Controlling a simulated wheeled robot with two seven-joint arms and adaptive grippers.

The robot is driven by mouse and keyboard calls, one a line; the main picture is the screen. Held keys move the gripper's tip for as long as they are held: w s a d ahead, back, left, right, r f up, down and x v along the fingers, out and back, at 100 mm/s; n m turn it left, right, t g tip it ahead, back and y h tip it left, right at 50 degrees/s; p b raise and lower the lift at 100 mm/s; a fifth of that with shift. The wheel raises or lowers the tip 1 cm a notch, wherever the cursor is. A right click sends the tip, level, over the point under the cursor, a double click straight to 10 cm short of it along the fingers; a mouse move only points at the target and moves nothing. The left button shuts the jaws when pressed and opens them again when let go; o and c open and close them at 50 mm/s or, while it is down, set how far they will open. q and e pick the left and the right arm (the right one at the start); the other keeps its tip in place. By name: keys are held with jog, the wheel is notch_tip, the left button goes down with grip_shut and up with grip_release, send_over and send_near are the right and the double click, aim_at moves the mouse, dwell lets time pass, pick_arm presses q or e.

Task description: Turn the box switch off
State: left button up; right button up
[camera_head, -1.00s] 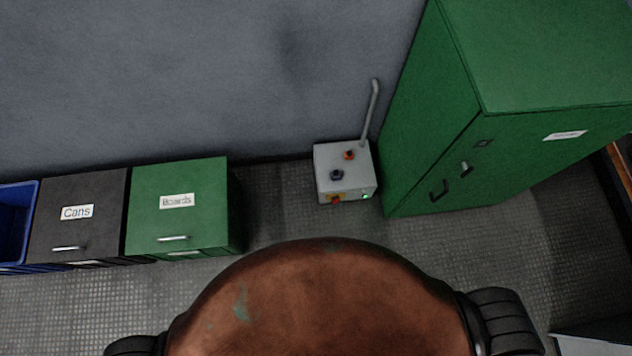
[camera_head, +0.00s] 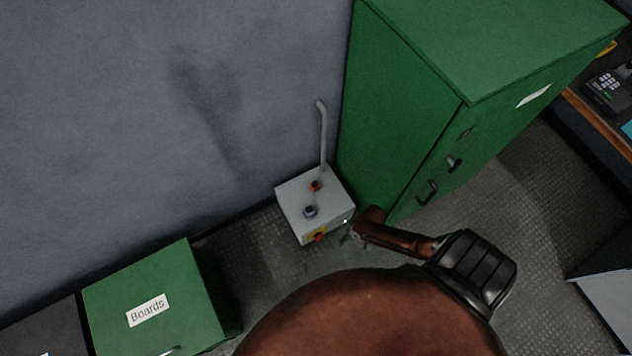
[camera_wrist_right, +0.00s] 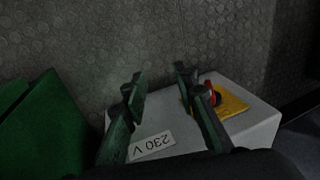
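The light grey box (camera_head: 305,200) stands on the floor by the wall. Its red switch (camera_head: 319,237) sits on a yellow plate on the front face. My right gripper (camera_head: 354,236) is low beside the box's front right corner, small in this view. In the right wrist view, the right gripper (camera_wrist_right: 160,84) is open with nothing between its fingers. There the red switch (camera_wrist_right: 213,94) on its yellow plate (camera_wrist_right: 236,104) is just right of the right-hand finger, which partly covers it. I cannot tell whether they touch. My left gripper is not in view.
A green "Boards" bin (camera_head: 140,295) is at the lower left. A grey pipe (camera_head: 323,135) rises behind the box. Floor shows in front of the box.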

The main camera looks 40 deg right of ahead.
pick_arm(q)
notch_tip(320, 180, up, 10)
jog(key=b, duration=0.2)
pick_arm(e)
jog(key=y, duration=0.2)
send_near(321, 238)
notch_tip(321, 238, down, 3)
jog(key=shift+g, duration=0.3)
jog(key=b+x, duration=0.1)
jog(key=x, duration=0.1)
jog(key=b+x, duration=0.1)
jog(key=x, duration=0.1)
jog(key=b+x, duration=0.2)
jog(key=x, duration=0.1)
jog(key=shift+w+a, duration=0.25)
jog(key=shift+w, duration=0.1)
jog(key=shift+w+a+f, duration=0.1)
jog(key=shift+a+f, duration=0.1)
jog(key=shift+f, duration=0.05)
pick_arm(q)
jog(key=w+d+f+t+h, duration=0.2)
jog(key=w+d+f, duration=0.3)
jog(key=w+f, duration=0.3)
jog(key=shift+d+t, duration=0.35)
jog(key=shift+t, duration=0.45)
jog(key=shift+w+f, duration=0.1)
pick_arm(e)
jog(key=shift+c, duration=0.3)
grip_shut()
